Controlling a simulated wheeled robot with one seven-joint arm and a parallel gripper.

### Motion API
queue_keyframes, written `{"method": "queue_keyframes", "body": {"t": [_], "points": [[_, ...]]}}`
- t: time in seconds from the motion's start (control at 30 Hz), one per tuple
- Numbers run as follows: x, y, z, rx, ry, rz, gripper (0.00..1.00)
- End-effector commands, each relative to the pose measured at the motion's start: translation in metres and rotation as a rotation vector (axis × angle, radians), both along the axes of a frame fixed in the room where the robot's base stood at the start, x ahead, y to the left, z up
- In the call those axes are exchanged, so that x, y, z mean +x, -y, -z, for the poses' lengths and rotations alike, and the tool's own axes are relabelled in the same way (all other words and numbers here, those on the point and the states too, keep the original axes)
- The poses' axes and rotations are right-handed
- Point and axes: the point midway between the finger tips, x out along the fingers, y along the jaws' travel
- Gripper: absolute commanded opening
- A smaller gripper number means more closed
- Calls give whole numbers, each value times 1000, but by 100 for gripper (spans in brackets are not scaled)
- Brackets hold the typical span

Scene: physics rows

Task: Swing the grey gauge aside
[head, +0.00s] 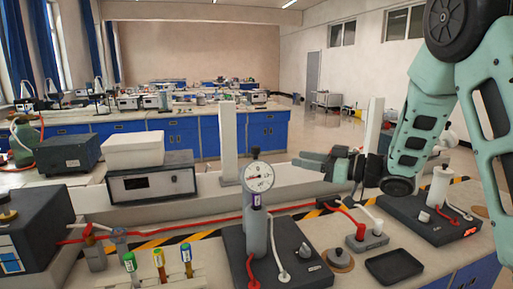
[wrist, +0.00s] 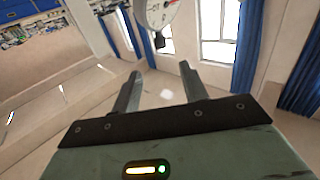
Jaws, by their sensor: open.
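The grey gauge (head: 258,178) has a round white dial with a dark needle and a small black knob on top. It stands upright on a grey cylinder (head: 256,232) on a dark base unit. My gripper (head: 297,162) is just right of the dial at about its height, pointing left, with a gap showing between. In the wrist view the gauge (wrist: 157,14) is cut off by the top edge, beyond the fingertips. My gripper (wrist: 160,72) is open there, with nothing between its fingers.
A dark base unit (head: 235,250) carries the cylinder, with red and white hoses beside it. Several capped tubes (head: 158,262) stand at front left. A black tray (head: 394,266) lies at front right. A white post (head: 228,140) rises behind the gauge.

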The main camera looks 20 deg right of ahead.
Motion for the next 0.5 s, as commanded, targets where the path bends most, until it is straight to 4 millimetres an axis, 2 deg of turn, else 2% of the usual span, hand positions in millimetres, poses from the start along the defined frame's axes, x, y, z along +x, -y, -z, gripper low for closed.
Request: {"method": "queue_keyframes", "body": {"t": [0.1,0.5], "points": [[18,-20,-3,-1,-1,-6,44],[76,-77,-3,-1,1,-3,44]]}}
